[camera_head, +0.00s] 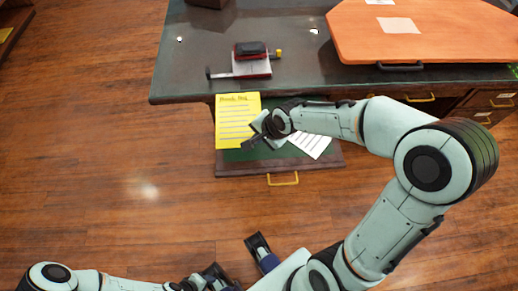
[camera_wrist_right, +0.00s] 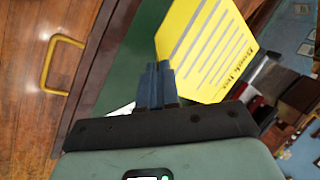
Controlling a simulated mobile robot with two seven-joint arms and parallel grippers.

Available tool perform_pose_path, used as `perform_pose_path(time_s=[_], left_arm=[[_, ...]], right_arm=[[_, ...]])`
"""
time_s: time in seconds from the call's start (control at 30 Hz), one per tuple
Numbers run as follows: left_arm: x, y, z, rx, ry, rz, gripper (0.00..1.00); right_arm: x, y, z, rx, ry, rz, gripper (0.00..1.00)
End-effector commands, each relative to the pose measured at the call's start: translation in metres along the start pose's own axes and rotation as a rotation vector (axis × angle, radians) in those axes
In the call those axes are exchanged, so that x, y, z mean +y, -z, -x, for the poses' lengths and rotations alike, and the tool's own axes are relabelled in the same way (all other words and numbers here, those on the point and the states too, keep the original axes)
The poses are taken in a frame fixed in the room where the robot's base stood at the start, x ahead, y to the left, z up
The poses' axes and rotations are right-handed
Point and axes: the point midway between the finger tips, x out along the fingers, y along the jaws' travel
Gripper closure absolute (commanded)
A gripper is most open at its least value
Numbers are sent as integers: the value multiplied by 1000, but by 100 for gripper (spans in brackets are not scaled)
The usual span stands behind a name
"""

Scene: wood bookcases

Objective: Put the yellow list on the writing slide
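The yellow list (camera_head: 237,115) is a lined sheet with a heading, seen over the writing slide (camera_head: 228,170), a pulled-out board with a green top and a brass handle. The list's far edge overlaps the desk's front edge, so it seems slightly above the slide. My right gripper (camera_head: 247,145) is at the list's near right edge. In the right wrist view the gripper's fingers (camera_wrist_right: 157,85) are together at the edge of the list (camera_wrist_right: 208,50), which they appear to pinch. My left gripper (camera_head: 240,268) is low in the head view, its fingers apart and empty.
A white lined sheet (camera_head: 314,143) lies on the slide's right part, partly hidden by my right arm. A red-and-black object (camera_head: 252,60) stands on the dark desk (camera_head: 190,75) behind. An orange board (camera_head: 430,35) covers the desk's right side. Floor left of the slide is clear.

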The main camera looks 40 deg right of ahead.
Motion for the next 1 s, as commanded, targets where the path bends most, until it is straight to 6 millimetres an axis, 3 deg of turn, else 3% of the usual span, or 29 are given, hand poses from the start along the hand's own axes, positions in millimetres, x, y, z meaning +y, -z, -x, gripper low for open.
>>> perform_pose_path(time_s=[0.1,0.33,0.53,1.0], left_arm=[[-1,2,-5,6,-2,-1,57],[-1,4,-8,11,-3,-2,57],[-2,8,-14,21,-6,-3,57],[-2,11,-18,28,-7,-3,57]], right_arm=[[12,0,-23,-2,-3,0,100],[20,0,-41,0,-1,-1,100],[35,0,-68,-1,-2,0,100],[38,0,-76,0,2,0,100]])
